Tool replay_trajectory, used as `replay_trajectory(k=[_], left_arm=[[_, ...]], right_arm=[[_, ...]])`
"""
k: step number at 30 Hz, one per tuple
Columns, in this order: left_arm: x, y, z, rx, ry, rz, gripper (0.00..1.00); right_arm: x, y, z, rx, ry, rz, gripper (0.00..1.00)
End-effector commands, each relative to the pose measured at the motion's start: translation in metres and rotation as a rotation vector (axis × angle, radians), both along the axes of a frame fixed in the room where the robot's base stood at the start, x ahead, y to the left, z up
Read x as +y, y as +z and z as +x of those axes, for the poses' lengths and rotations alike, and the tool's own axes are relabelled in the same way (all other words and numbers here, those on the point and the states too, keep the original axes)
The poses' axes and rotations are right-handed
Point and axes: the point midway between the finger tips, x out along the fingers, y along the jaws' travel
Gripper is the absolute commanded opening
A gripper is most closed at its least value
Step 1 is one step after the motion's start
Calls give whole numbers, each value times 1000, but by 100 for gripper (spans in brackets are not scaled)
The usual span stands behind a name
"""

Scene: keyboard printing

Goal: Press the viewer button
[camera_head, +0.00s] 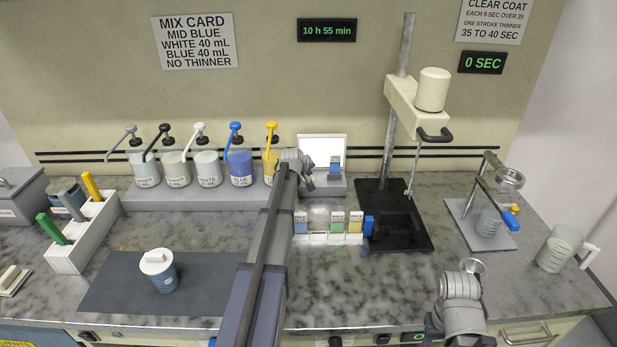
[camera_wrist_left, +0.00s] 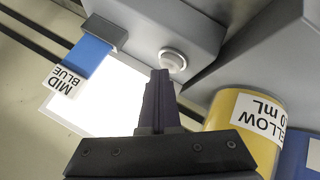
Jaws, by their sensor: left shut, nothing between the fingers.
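The viewer has a lit white screen (camera_head: 322,148) and a grey base (camera_head: 335,188) at the back of the bench. Its round pale button (camera_wrist_left: 173,61) shows on the base in the left wrist view. My left gripper (camera_wrist_left: 160,76) is shut and empty, with its dark fingertips right beside the button; I cannot tell if they touch it. In the head view my left wrist hides the button. A card marked MID BLUE (camera_wrist_left: 75,70) stands in front of the screen. My right wrist shows at the lower right, but its fingers cannot be made out.
Pump bottles, including a yellow one (camera_wrist_left: 243,118), stand close beside my left gripper. A rack of sample cards (camera_head: 328,237) lies in front of the viewer. A mixer stand (camera_head: 400,215) is to the right. A lidded cup (camera_head: 160,272) sits on a dark mat (camera_head: 105,290).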

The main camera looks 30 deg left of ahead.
Motion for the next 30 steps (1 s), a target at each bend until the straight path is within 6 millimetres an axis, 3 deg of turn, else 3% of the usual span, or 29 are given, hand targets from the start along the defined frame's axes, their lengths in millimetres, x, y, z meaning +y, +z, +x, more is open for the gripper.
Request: replay_trajectory(k=[30], left_arm=[[-1, -9, 0, 5, -2, -2, 0]], right_arm=[[0, -8, 0, 0, 0, 0, 50]])
